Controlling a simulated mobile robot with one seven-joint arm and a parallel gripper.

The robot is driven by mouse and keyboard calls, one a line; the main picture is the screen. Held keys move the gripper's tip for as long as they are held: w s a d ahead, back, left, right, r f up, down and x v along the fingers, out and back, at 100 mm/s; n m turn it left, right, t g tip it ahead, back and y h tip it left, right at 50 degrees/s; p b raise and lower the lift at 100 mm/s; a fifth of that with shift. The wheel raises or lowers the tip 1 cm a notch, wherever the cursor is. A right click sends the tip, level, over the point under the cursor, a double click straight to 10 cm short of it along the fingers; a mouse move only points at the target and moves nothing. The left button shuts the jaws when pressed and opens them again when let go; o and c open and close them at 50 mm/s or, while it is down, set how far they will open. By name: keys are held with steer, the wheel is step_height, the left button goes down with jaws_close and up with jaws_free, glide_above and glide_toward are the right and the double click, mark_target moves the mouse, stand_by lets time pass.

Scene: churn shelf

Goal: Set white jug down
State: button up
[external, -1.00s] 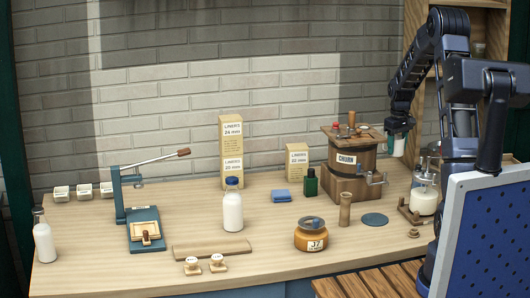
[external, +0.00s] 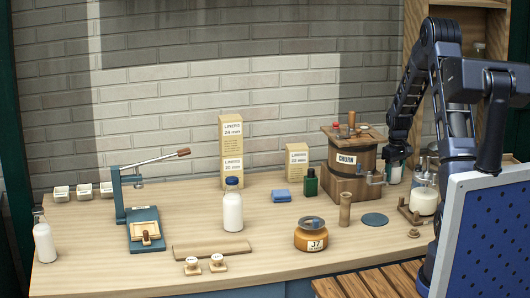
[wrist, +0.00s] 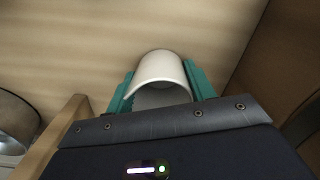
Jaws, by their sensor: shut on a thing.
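The white jug (external: 395,174) is between the fingers of my gripper (external: 395,163), just right of the wooden churn in the external view. In the wrist view the white jug (wrist: 162,68) shows as a curved white wall and rim. The teal fingers of my gripper (wrist: 160,88) press on its two sides. The jug hangs low by the bench, and I cannot tell whether its base touches the top. Its lower part is hard to make out.
The wooden churn (external: 351,169) with items on its lid stands close left of the jug. A glass vessel of white liquid (external: 424,200) stands at the right. A dark round mat (external: 374,219) lies in front.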

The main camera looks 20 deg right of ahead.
steer(key=shift+f, duration=0.2)
steer(key=o, duration=1)
steer(key=shift+o, duration=0.2)
steer(key=shift+r, duration=0.1)
step_height(320, 180, up, 12)
steer(key=s+a+r+t, duration=0.1)
steer(key=s+a+r, duration=0.3)
steer(key=s+r, duration=0.5)
steer(key=s+a+r+m+t, duration=0.1)
steer(key=s+a+r, duration=0.4)
steer(key=s, duration=0.5)
steer(key=s+a+r+m+t, duration=0.1)
steer(key=s+a+r, duration=0.1)
steer(key=s+r, duration=0.65)
steer(key=s+a+f+m+t, duration=0.1)
steer(key=s+a+f, duration=0.1)
steer(key=s, duration=1.2)
steer(key=shift+s+m+t, duration=0.15)
steer(key=shift+m+t, duration=0.15)
